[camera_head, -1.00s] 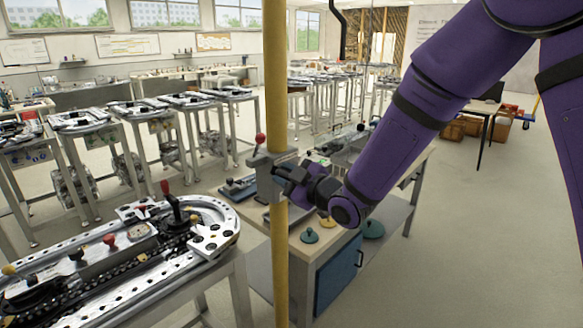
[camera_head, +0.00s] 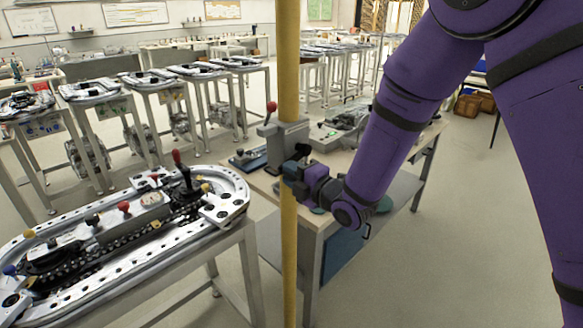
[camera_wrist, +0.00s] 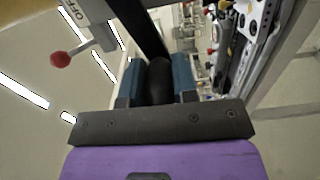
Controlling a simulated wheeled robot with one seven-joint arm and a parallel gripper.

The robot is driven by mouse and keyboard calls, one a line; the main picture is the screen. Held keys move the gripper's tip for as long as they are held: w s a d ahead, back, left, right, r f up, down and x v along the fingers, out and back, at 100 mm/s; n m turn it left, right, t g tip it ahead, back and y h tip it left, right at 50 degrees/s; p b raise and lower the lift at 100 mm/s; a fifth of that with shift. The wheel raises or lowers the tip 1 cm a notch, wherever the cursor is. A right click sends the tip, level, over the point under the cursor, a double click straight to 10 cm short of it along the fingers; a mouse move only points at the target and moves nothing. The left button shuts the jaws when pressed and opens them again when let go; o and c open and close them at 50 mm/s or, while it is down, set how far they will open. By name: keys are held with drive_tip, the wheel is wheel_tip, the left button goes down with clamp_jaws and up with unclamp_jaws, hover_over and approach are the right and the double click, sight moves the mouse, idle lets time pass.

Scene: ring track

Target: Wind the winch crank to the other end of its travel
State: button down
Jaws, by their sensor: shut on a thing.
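The winch (camera_head: 292,133) is a grey block with a red-ball lever (camera_head: 271,107), on the wooden bench behind the yellow pole. My gripper (camera_head: 294,172) is just below the winch, partly hidden by the pole. In the wrist view its two blue fingers (camera_wrist: 158,80) are shut on the dark, round crank handle (camera_wrist: 159,82). A dark crank arm (camera_wrist: 146,28) runs from the top of that view down to the handle. A plate marked OFF (camera_wrist: 97,14) and the red-ball lever (camera_wrist: 62,59) show at upper left. The crank's hub is hidden.
The yellow pole (camera_head: 288,240) stands upright in front of the bench (camera_head: 318,222). A chain-track table (camera_head: 238,205) fills the lower left. More track tables stand behind. Open floor (camera_head: 440,265) lies right of the bench.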

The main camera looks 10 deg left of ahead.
drive_tip(key=shift+d+f, duration=0.1)
drive_tip(key=shift+f, duration=0.35)
drive_tip(key=shift+w+f, duration=0.1)
drive_tip(key=c, duration=0.9)
unclamp_jaws()
drive_tip(key=shift+d, duration=0.1)
drive_tip(key=v, duration=1)
drive_tip(key=shift+s+d, duration=0.25)
